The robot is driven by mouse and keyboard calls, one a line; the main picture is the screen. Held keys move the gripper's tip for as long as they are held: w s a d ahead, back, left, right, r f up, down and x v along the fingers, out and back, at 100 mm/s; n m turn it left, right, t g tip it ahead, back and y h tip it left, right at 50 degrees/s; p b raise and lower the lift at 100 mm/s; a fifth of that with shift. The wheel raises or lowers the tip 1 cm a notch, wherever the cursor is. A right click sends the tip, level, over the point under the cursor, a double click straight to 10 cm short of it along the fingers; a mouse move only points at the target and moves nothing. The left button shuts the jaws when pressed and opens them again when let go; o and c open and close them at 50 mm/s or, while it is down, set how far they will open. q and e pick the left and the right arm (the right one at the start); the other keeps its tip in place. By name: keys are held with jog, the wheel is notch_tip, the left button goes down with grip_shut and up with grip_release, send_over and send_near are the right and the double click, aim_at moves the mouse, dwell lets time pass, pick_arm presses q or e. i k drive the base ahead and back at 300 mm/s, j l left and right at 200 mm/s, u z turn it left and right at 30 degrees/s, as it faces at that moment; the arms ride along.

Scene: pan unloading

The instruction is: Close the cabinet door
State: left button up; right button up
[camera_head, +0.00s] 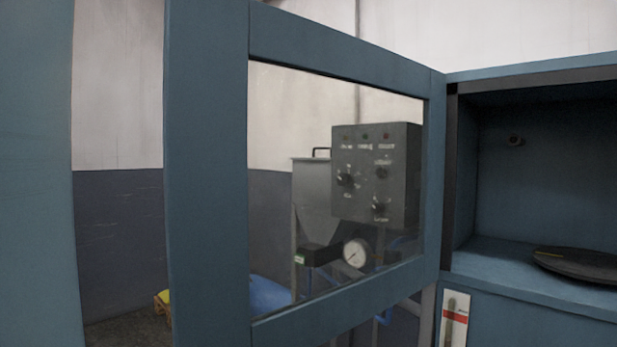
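The cabinet door (208,180) is a blue frame around a clear window. It stands open, swung out toward me from its hinge side at the left edge of the cabinet (530,287). Through its window I see machinery behind it. The cabinet opening at the right is uncovered, and a dark round pan (580,264) lies on its blue floor, cut off by the picture's right edge. Neither of my grippers is in view.
A grey control box (377,175) with knobs and a pressure gauge (355,252) stand behind the door. A blue panel (38,180) fills the left edge close to me. A thermometer-like label (454,318) is below the cabinet opening.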

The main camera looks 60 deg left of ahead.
aim_at(210, 45)
jog(key=k+j, duration=0.15)
jog(key=j, duration=0.25)
jog(key=k+j, duration=0.2)
jog(key=j, duration=0.2)
jog(key=k+j, duration=0.15)
jog(key=j, duration=0.25)
jog(key=k+j, duration=0.15)
jog(key=j, duration=0.25)
